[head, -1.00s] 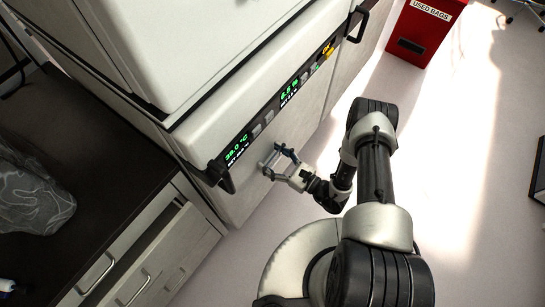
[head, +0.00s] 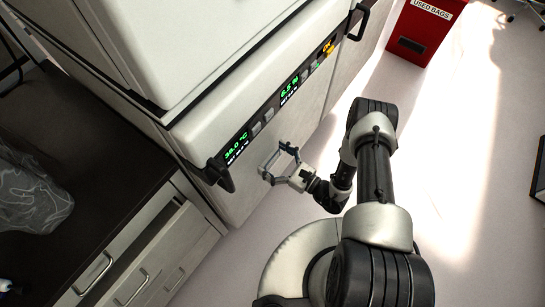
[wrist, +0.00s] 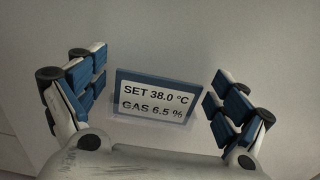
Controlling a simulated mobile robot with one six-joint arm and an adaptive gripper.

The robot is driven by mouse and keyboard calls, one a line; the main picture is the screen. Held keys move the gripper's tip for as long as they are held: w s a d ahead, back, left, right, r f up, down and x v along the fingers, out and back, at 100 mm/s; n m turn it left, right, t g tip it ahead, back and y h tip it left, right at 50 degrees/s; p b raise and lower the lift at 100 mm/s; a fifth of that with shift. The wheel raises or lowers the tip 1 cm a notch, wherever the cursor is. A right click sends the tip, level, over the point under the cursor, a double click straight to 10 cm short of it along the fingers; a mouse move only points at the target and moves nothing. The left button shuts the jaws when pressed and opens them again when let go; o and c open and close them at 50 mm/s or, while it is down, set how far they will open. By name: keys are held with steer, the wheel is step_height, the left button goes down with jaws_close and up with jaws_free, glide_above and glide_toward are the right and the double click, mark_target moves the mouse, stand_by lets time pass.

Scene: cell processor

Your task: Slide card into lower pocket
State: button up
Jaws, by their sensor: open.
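The card (wrist: 155,97), white with a blue border, reads "SET 38.0 °C" and "GAS 6.5 %". In the wrist view it stands against the pale front of the machine, a little tilted. A faint clear strip (wrist: 150,123) shows along its lower edge; I take it for a pocket, but its full outline is hard to make out. My gripper (wrist: 157,95) is open, with its blue-padded fingers spread on either side of the card and apart from it. In the head view my gripper (head: 276,164) is at the lower front of the machine, and the card is too small to tell.
The white machine (head: 225,75) has a display strip (head: 262,116) and black handles above my gripper. A dark counter (head: 85,190) with drawers and a clear plastic bag (head: 30,195) is at the left. A red bin (head: 418,40) stands at the back.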

steer(key=shift+s+d, duration=0.1)
steer(key=v, duration=1.1)
steer(key=shift+s+d, duration=0.3)
stand_by(1.0)
step_height(320, 180, up, 23)
steer(key=a+n+g, duration=0.2)
steer(key=n+g, duration=1)
steer(key=n, duration=0.2)
steer(key=s+d+r+n+t+h, duration=0.2)
steer(key=s+r+n+h, duration=0.3)
steer(key=r, duration=0.5)
steer(key=s+d+r+n+t+h, duration=0.3)
steer(key=s+r+n+h, duration=0.3)
steer(key=r+h, duration=0.3)
steer(key=shift+s+r+n+t, duration=0.3)
steer(key=shift+s+r, duration=0.2)
steer(key=shift+s, duration=0.05)
